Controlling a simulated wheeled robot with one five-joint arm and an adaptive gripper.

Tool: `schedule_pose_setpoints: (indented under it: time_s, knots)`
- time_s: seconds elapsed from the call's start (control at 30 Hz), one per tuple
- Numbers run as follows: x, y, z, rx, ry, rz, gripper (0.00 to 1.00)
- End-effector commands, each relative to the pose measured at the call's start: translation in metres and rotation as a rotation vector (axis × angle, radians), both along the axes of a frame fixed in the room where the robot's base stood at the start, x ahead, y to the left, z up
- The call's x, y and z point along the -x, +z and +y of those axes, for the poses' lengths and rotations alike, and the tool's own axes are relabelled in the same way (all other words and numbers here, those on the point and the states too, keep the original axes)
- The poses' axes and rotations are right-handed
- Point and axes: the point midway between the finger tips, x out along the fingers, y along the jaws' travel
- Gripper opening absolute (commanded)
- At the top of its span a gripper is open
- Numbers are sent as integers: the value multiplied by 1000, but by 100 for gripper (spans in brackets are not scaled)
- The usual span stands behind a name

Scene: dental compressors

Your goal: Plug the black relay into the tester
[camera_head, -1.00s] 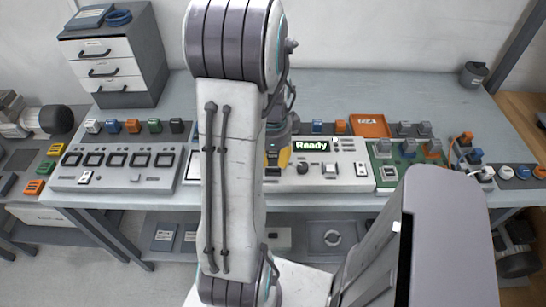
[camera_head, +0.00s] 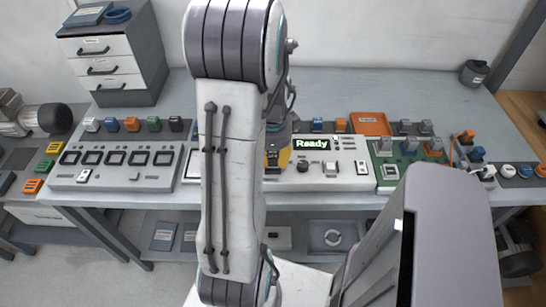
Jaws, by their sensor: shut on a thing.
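The tester (camera_head: 315,172) is a pale panel with a lit green "Ready" display, a black knob and small buttons, on the bench right of my arm. My gripper (camera_head: 274,165) shows partly past the right edge of my arm, with yellow parts low over the tester's left part. It is shut on a small dark thing that looks like the black relay (camera_head: 272,158). My arm hides most of it, and I cannot tell whether it touches a socket.
A grey panel with several dark windows (camera_head: 115,165) lies left of my arm. Coloured blocks (camera_head: 132,124) stand behind it. An orange tray (camera_head: 371,124) and a green board (camera_head: 408,155) are to the right. Drawers (camera_head: 105,65) stand at the back left.

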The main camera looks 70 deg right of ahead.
Motion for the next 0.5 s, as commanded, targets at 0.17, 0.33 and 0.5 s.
schedule_pose_setpoints:
  time_s: [0.17, 0.33, 0.5]
  knots:
    - [0, -3, 0, 0, 0, 0, 0]
    - [0, -6, 0, 0, 0, 0, 0]
    - [0, -9, 0, 0, 0, 0, 0]
